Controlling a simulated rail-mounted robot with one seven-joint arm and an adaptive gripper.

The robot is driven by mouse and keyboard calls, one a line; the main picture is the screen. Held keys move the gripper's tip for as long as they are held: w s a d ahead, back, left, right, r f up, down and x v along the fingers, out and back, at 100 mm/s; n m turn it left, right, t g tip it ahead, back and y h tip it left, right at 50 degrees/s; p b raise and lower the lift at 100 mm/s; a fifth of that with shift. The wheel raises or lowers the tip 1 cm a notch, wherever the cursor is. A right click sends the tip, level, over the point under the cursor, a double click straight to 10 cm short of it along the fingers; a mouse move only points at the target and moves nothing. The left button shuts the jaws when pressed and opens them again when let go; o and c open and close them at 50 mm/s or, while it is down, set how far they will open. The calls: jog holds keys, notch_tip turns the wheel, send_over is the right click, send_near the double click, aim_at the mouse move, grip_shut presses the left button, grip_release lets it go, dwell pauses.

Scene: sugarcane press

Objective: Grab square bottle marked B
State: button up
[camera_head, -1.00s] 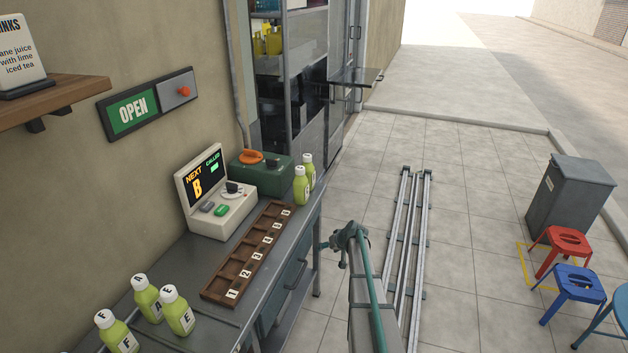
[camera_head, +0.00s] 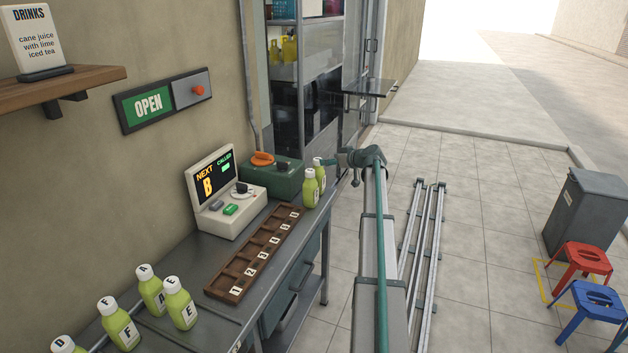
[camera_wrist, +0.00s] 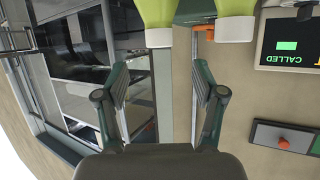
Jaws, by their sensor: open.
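Two green bottles with white caps stand together at the far end of the counter: a nearer one (camera_head: 311,188) and one behind it (camera_head: 320,170). I cannot read their letters. Both show upside down at the top of the wrist view, left (camera_wrist: 155,12) and right (camera_wrist: 235,10), caps pointing down. My gripper (camera_wrist: 162,80) is open and empty, its fingers apart and short of the bottles. In the head view my gripper (camera_head: 330,162) is close beside the rear bottle's cap. Several bottles stand at the near left, marked D (camera_head: 66,345), F (camera_head: 118,322), A (camera_head: 151,288) and E (camera_head: 180,302).
A wooden rack with numbered slots (camera_head: 240,267) lies empty on the counter. The call display (camera_head: 222,195) reads NEXT B. A cabinet with a projecting shelf (camera_head: 368,88) stands beyond.

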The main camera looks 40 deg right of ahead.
aim_at(318, 159)
jog(key=p+x, duration=0.2)
jog(key=x, duration=0.6)
jog(key=shift+w+f+p, duration=0.15)
jog(key=shift+w+p, duration=0.15)
jog(key=shift+p, duration=0.05)
grip_shut()
